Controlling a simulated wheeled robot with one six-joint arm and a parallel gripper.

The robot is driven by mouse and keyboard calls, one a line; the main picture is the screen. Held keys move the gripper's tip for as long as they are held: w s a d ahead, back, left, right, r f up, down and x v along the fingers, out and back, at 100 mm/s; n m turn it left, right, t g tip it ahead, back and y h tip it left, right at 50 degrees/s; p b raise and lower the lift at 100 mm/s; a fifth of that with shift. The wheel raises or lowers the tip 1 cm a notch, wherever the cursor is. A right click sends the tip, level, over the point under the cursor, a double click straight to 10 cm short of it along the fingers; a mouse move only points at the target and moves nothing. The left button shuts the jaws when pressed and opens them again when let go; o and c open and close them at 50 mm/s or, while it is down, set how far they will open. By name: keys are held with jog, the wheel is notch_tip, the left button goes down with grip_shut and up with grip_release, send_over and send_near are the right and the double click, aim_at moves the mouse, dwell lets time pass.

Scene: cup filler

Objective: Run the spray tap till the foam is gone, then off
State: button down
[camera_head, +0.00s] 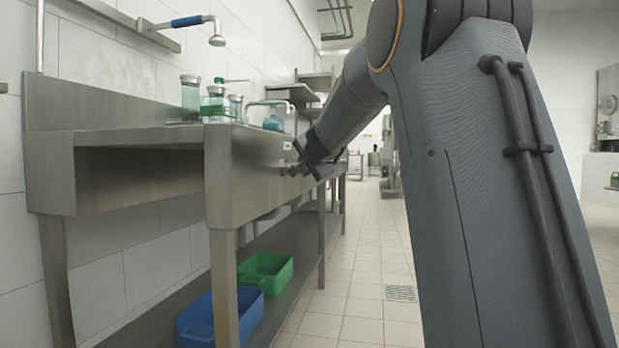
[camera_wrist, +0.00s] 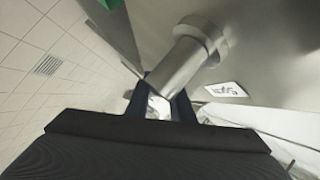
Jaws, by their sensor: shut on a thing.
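My gripper (camera_head: 300,165) is at the front panel of the steel sink bench (camera_head: 255,180). In the wrist view my fingers (camera_wrist: 158,105) are shut on the spray tap's bright end, and its thick metal stem (camera_wrist: 178,65) runs up to the panel. A small white label (camera_wrist: 227,89) beside the stem carries upside-down lettering that looks like "Spray". The spray head (camera_head: 217,40), with a blue grip, hangs from the wall at upper left. I see no water below it. The basin's inside is hidden, so I cannot tell about foam.
Glass vessels (camera_head: 190,95) and a blue rounded vessel (camera_head: 273,123) stand on the bench, near a curved spout (camera_head: 268,103). A blue crate (camera_head: 220,318) and a green crate (camera_head: 267,272) sit on the lower shelf. The tiled floor (camera_head: 345,270) beside the bench is clear.

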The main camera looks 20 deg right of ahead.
dwell(0.6)
jog(key=c, duration=1.6)
grip_release()
jog(key=shift+o, duration=0.2)
jog(key=shift+s, duration=0.1)
jog(key=v, duration=0.7)
jog(key=shift+s, duration=0.35)
jog(key=shift+a, duration=0.15)
